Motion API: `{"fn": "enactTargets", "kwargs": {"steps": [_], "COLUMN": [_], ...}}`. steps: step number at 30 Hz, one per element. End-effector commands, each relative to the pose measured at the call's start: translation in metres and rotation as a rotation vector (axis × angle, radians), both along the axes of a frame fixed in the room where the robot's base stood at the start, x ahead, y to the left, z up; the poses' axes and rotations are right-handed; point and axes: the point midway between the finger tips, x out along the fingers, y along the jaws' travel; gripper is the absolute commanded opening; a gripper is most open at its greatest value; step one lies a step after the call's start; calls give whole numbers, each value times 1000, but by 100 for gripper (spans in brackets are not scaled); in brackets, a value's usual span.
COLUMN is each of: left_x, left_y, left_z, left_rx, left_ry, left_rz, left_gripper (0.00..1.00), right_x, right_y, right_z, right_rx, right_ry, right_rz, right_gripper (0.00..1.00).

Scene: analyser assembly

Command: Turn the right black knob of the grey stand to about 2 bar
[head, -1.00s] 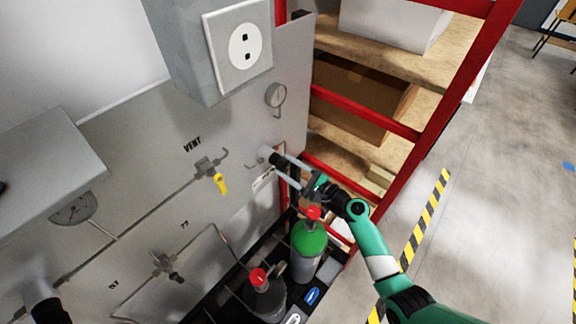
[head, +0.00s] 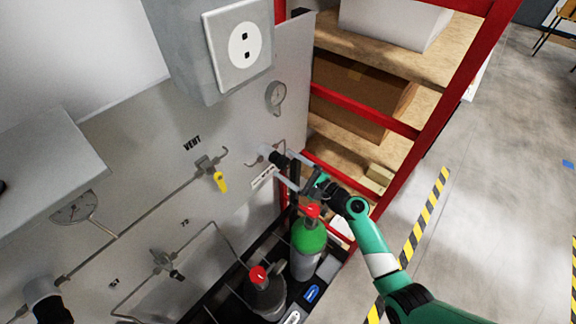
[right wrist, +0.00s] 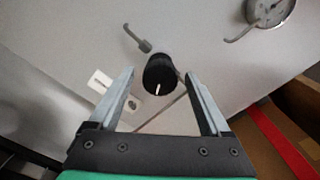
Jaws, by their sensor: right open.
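The right black knob (head: 276,157) sticks out of the grey stand (head: 245,135) below a small round gauge (head: 276,96). In the right wrist view the knob (right wrist: 159,76) has a white mark near the lower middle of its face. My right gripper (head: 281,165) is open, with one finger on each side of the knob; in the right wrist view (right wrist: 160,88) gaps show between knob and fingers. The gauge (right wrist: 270,10) is partly cut off at the top right there, and its reading is too small to tell. My left gripper is out of view.
A second black knob (head: 50,306) and a larger gauge (head: 75,207) are at the left of the stand. A yellow valve handle (head: 220,182) is left of my gripper. A green-topped bottle (head: 308,240) stands below it. A red-framed shelf (head: 430,125) is close on the right.

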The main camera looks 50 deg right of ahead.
Motion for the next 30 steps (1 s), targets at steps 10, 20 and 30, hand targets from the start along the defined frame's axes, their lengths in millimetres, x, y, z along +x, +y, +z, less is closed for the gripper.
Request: {"fn": "enactTargets", "kwargs": {"steps": [10, 20, 30], "left_x": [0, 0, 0], "left_y": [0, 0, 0], "left_z": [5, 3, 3], "left_rx": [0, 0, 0], "left_ry": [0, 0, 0], "left_rz": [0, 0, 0], "left_gripper": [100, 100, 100], "right_x": [-42, -108, -116], "right_y": [-5, -10, -9], "right_z": [0, -1, 0], "right_rx": [0, 0, 0], "right_ry": [0, 0, 0], "right_rz": [-4, -3, 0], "right_gripper": [82, 82, 82]}}
